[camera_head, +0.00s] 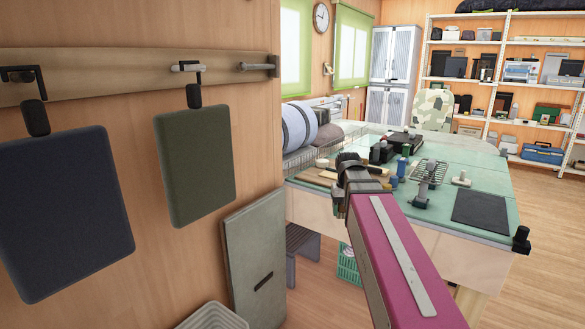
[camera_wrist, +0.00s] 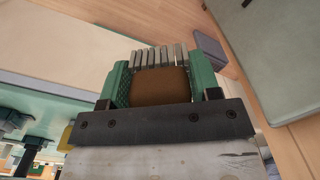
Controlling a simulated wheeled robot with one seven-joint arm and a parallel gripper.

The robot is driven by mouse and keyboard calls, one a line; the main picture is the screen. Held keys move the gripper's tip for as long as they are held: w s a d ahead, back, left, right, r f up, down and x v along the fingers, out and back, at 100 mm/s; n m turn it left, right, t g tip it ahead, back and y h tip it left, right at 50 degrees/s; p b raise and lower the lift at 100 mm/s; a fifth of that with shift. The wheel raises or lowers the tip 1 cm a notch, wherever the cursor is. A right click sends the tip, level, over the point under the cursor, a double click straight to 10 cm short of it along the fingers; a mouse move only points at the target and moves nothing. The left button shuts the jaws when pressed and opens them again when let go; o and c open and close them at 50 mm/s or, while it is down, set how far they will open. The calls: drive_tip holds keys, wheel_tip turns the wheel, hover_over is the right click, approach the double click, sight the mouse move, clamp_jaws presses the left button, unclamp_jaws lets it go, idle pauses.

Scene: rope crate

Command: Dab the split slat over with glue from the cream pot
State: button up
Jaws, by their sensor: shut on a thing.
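My gripper (camera_wrist: 159,73) is shut on a brown block-like thing (camera_wrist: 161,86), held between its two green finger pads in the wrist view. Several pale grey strips show just beyond the brown thing; I cannot tell whether they are bristles of it. In the head view my arm reaches in from the lower right, and its dark end is over the near left part of the green-topped table (camera_head: 480,240). The fingers and the held thing are not clear there. Pale wooden pieces (camera_head: 316,179) lie on the table left of the arm. I cannot pick out the split slat or the cream pot.
Small bottles, a wire rack (camera_head: 428,172) and a dark mat (camera_head: 481,211) crowd the table. A wood wall with hanging dark blue (camera_head: 65,210) and green (camera_head: 197,165) pads stands close on the left. A grey-green board (camera_head: 254,260) leans below. Floor at right is clear.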

drive_tip(key=w+r+m, duration=0.1)
drive_tip(key=w+r, duration=0.4)
drive_tip(key=r, duration=0.3)
drive_tip(key=w+r+m, duration=0.2)
drive_tip(key=w+r, duration=0.3)
drive_tip(key=r, duration=0.2)
drive_tip(key=n, duration=0.5)
hover_over(328, 161)
drive_tip(key=shift+h, duration=0.4)
drive_tip(key=f, duration=0.4)
drive_tip(key=shift+s+a+f, duration=0.1)
drive_tip(key=shift+s+f, duration=0.15)
drive_tip(key=shift+s, duration=0.15)
drive_tip(key=shift+w+f, duration=0.1)
drive_tip(key=shift+w, duration=0.1)
drive_tip(key=shift+f, duration=0.15)
drive_tip(key=shift+f, duration=2.05)
drive_tip(key=shift+s+f, duration=0.1)
drive_tip(key=shift+f, duration=0.3)
